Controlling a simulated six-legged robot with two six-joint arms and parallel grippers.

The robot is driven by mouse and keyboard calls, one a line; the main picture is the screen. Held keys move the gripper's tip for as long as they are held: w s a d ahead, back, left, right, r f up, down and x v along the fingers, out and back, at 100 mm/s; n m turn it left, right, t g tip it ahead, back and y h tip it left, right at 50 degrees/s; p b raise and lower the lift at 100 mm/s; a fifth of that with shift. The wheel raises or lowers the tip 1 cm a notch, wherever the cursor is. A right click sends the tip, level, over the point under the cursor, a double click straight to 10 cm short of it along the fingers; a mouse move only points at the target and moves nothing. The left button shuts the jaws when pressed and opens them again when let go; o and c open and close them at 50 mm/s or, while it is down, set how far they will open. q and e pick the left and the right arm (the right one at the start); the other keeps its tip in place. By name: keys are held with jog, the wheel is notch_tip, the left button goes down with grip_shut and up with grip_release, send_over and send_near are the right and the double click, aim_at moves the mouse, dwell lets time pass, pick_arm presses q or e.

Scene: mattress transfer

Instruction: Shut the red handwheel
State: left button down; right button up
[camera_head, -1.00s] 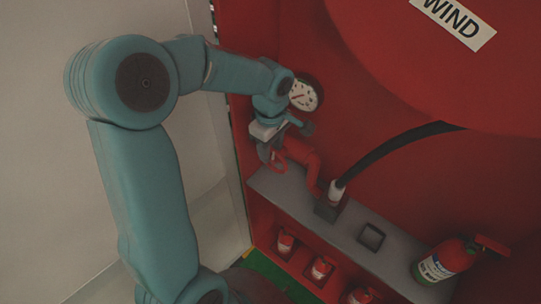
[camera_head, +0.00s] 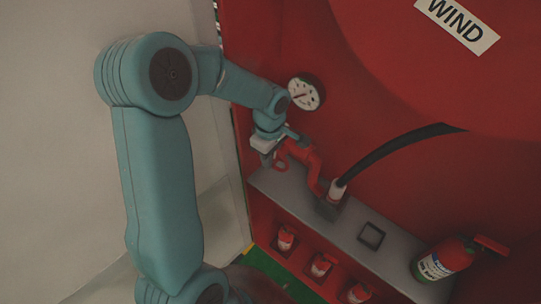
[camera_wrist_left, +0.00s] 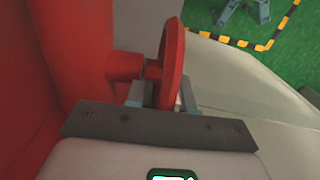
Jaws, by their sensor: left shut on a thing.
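The red handwheel (camera_wrist_left: 172,62) stands edge-on in the left wrist view, on a short red stem that comes from the red wall on the left. My left gripper (camera_wrist_left: 161,95) is shut on its rim, one finger on each side. In the head view the handwheel (camera_head: 281,161) shows small and partly hidden behind my left gripper (camera_head: 278,148). It sits on a red pipe (camera_head: 311,167) above a grey shelf. My right gripper is in neither view.
A pressure gauge (camera_head: 305,93) is on the red wall just above. A black hose (camera_head: 395,148) rises from a white coupling. Several red extinguishers stand in the slots below.

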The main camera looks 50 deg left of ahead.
pick_arm(q)
jog(key=shift+d+h, duration=0.1)
jog(key=shift+h, duration=0.6)
jog(key=c, duration=1.1)
grip_release()
jog(key=shift+d, duration=0.1)
jog(key=shift+r, duration=0.15)
jog(key=r, duration=0.3)
jog(key=a+r+b, duration=0.1)
jog(key=r, duration=0.6)
jog(key=shift+a+r, duration=0.25)
jog(key=shift+r, duration=0.15)
jog(key=shift+s+r, duration=0.1)
jog(key=shift+r, duration=0.35)
